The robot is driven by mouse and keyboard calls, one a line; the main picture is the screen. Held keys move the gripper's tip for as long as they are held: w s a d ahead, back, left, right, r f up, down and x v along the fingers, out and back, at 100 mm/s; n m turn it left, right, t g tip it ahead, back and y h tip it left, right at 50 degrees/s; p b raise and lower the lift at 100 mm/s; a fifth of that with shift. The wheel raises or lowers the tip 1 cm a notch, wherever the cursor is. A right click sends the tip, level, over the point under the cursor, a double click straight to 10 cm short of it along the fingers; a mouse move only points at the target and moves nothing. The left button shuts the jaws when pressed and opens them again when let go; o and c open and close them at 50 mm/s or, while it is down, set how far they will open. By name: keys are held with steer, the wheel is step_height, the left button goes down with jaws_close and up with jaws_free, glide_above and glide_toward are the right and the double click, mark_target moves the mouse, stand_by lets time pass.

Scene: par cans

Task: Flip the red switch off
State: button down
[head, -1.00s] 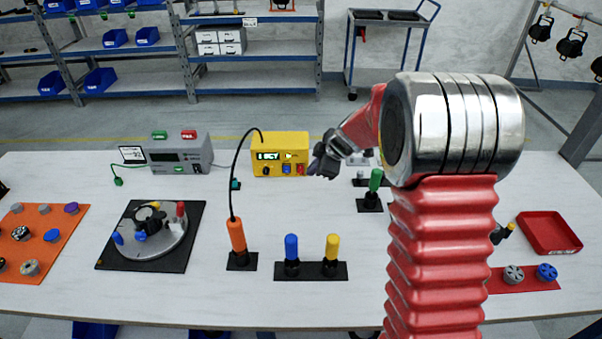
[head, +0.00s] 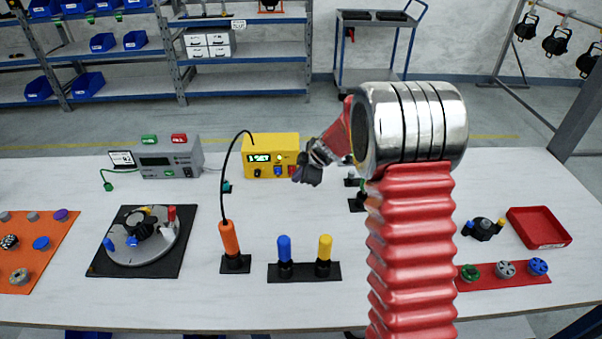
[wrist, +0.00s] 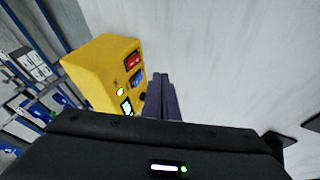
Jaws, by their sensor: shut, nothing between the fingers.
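The yellow box (head: 271,155) stands at the back middle of the white table, with a lit green display and small switches on its front. The red switch (head: 291,170) is at the right end of that front. In the wrist view the red switch (wrist: 133,61) sits above a blue switch (wrist: 135,79); its on or off position is too small to tell. My gripper (head: 300,179) is shut and empty, just right of the yellow box's front corner. In the wrist view its fingertips (wrist: 160,76) show right of the switches, apparently apart from them.
A grey device (head: 170,160) stands left of the yellow box. A black cable loops from the yellow box to an orange-handled post (head: 230,240). A blue and yellow peg stand (head: 304,272) is in front. A red tray (head: 539,228) lies at right. Table between is clear.

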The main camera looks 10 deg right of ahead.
mark_target(292, 170)
steer(key=x, duration=0.4)
steer(key=shift+w+a+f, duration=0.15)
steer(key=shift+f, duration=0.1)
steer(key=w, duration=0.2)
steer(key=shift+w+d+f, duration=0.25)
steer(key=shift+w, duration=0.05)
steer(key=shift+w+d+f, duration=0.1)
steer(key=shift+w+d, duration=0.05)
steer(key=shift+w, duration=0.55)
steer(key=shift+w+f, duration=0.1)
steer(key=shift+w, duration=0.1)
